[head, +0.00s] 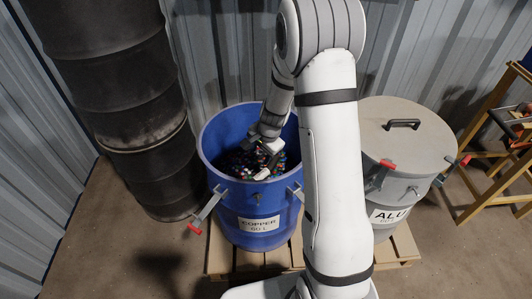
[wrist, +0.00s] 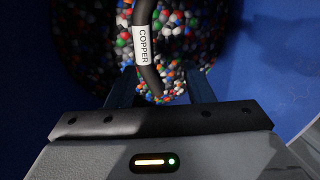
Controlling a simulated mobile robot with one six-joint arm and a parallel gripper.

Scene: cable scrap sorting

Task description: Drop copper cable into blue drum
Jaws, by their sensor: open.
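The blue drum (head: 255,205), labelled COPPER 60 L, stands open on a pallet. Several small multicoloured pieces fill its lower part, and blue wall also shows in the wrist view (wrist: 275,60). My gripper (head: 266,158) reaches down inside the drum mouth. In the wrist view my gripper (wrist: 165,88) is open, with its dark fingers spread. A thick black cable with a white COPPER tag (wrist: 142,42) runs from the top edge down to the gap between the fingers. I cannot tell whether it touches a finger or rests on the pieces.
A grey drum (head: 408,150) marked ALU, with a closed handled lid, stands right of the blue drum. Stacked black barrels (head: 125,110) stand at the left. A yellow-orange frame (head: 485,150) is at the far right. Both drums have red-tipped latches. Corrugated wall is behind.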

